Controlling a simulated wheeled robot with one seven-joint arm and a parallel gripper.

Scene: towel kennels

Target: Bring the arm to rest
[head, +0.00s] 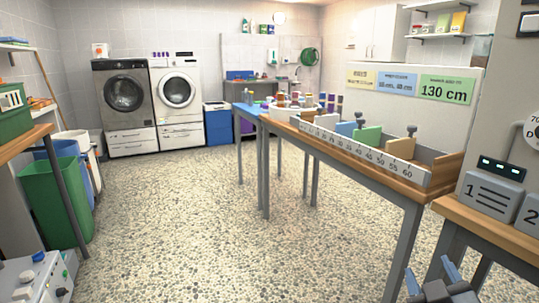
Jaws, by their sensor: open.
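My gripper (432,277) shows at the bottom right edge of the head view. Its two blue-grey fingers point up and stand apart, with nothing visible between them. It is in front of the wooden-topped table with grey legs, low beside the near table legs. Most of my arm is outside the picture.
A long table carries a wooden measuring rail (370,156) with numbered marks and coloured blocks. A wooden counter (490,228) with numbered grey boxes stands close at right. A green bin (52,200) and a grey knobbed box (35,278) are at left. The pebbled floor (210,220) between is clear.

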